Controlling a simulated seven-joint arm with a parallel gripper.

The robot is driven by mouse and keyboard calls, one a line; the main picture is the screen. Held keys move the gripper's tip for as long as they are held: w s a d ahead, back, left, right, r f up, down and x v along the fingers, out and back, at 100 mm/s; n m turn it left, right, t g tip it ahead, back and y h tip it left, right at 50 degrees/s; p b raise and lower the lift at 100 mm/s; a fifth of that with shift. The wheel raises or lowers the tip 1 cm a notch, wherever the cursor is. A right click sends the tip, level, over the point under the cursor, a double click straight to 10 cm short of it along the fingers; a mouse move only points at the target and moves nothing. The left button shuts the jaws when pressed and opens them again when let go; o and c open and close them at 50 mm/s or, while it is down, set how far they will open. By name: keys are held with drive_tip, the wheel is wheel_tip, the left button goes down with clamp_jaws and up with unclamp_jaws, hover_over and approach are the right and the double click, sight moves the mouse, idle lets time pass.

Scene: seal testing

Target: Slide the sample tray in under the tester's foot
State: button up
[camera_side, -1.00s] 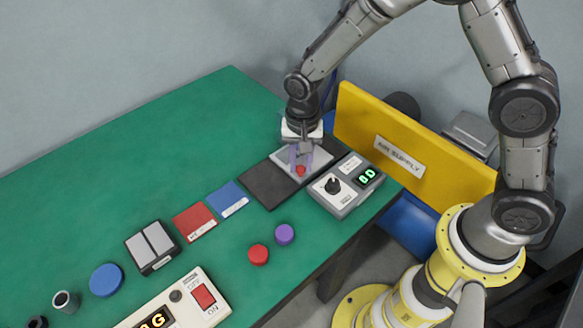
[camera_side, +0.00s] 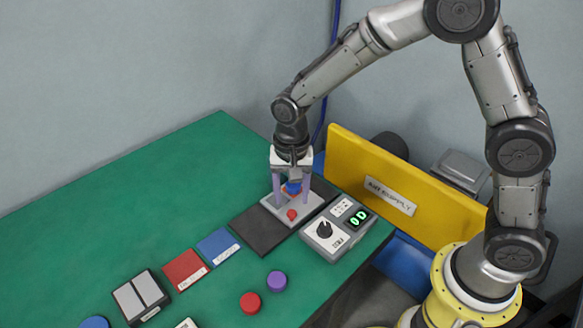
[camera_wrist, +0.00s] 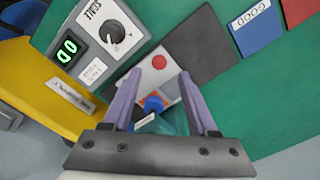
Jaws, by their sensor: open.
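In the wrist view the plate (camera_wrist: 146,67), button (camera_wrist: 159,62) and blue knob (camera_wrist: 153,103) show beyond my fingers. My gripper (camera_side: 290,199) is open above the plate, its two purple fingers on either side of the blue knob in the picture. I cannot tell whether they touch anything. Neither a tray nor a tester's foot is clearly identifiable.
A grey box (camera_side: 337,235) with a dial and green display stands right of the plate. A yellow "AIR SUPPLY" panel (camera_side: 430,206) rises behind it. Blue (camera_side: 219,245) and red (camera_side: 185,268) cards, a purple disc (camera_side: 276,281) and a red disc (camera_side: 250,303) lie nearer.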

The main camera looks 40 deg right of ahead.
wheel_tip(320, 180, up, 9)
idle(0.3)
drive_tip(key=shift+r, duration=0.1)
drive_tip(key=s+d+r+t, duration=0.4)
drive_tip(key=s+d+r, duration=0.55)
drive_tip(key=r, duration=0.35)
drive_tip(key=s+d+f+n, duration=0.1)
drive_tip(key=s+f+n, duration=0.1)
drive_tip(key=s+n, duration=0.2)
drive_tip(key=s+d+f+n+t, duration=0.1)
drive_tip(key=s+f+n, duration=0.1)
drive_tip(key=s+n, duration=0.3)
drive_tip(key=s, duration=0.4)
drive_tip(key=shift+d+f+t, duration=0.3)
drive_tip(key=shift+d+f, duration=0.05)
drive_tip(key=shift+d, duration=0.05)
